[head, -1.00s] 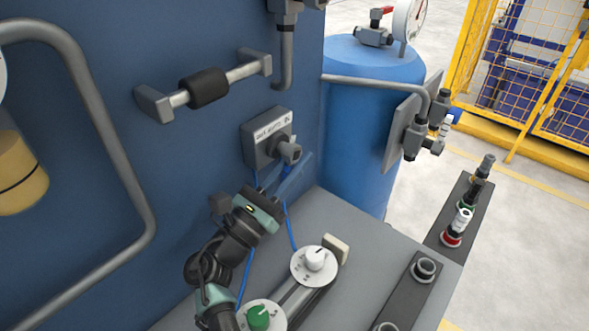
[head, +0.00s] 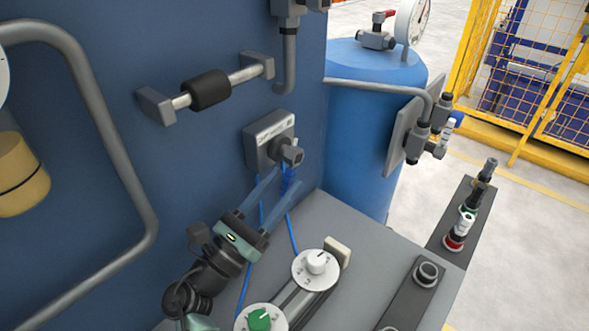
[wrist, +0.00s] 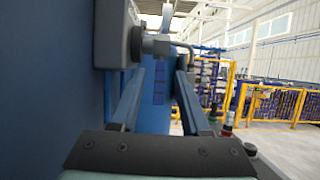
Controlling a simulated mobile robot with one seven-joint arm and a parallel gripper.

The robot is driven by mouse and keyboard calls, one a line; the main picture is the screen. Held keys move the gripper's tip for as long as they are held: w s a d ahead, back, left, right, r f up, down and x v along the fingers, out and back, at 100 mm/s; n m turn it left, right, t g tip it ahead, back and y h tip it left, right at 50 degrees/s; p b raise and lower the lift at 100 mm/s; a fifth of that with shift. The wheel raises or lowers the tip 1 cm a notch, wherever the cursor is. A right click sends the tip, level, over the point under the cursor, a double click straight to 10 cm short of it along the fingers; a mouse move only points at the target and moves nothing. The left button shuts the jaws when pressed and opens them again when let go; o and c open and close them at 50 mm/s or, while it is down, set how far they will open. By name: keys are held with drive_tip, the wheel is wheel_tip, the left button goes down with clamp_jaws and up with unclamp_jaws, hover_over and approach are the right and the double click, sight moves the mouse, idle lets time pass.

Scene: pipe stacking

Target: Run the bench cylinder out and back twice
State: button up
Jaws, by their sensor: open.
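A grey wall box (head: 262,138) with a grey knob (head: 291,154) is on the blue panel. My gripper (head: 287,180) is open, its fingers pointing up toward the knob from below left. In the wrist view the knob (wrist: 162,47) shows beyond and between the open fingertips (wrist: 160,72), with nothing held. On the bench below, a dark rail carries a white dial (head: 316,268) and a dial with a green knob (head: 261,320), with a cream block (head: 338,251) at its far end. I cannot tell which part is the bench cylinder.
A bracketed rod with a black sleeve (head: 208,90) and a bent grey pipe (head: 118,130) stick out from the panel. A blue tank (head: 365,130) with fittings stands behind. Dark bars with buttons (head: 454,242) line the bench's right side. Yellow fencing (head: 500,60) is farther off.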

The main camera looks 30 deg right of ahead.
drive_tip(key=v, duration=0.8)
drive_tip(key=shift+d, duration=0.1)
